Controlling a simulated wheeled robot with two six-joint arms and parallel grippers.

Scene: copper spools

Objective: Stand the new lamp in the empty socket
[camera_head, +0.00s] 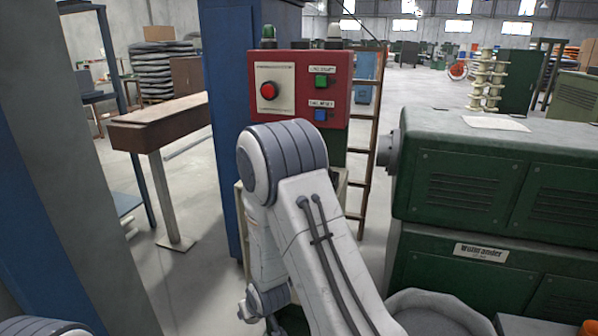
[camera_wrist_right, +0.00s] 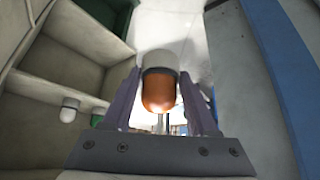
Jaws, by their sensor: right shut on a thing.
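My right gripper (camera_wrist_right: 163,103) is shut on a lamp (camera_wrist_right: 160,90) with an orange dome and a white base. In the right wrist view the dome points toward the gripper's palm and the white base points away. The head view shows my right arm in the middle, and its fingers and the lamp cannot be made out there. The red control box (camera_head: 300,88) stands behind my arm. On its top are a green lamp (camera_head: 268,31) at the left and a pale lamp (camera_head: 334,31) at the right. My left gripper is out of view.
A blue cabinet (camera_head: 225,90) borders the box on the left. A green machine (camera_head: 490,180) stands at the right, a ladder (camera_head: 372,130) behind.

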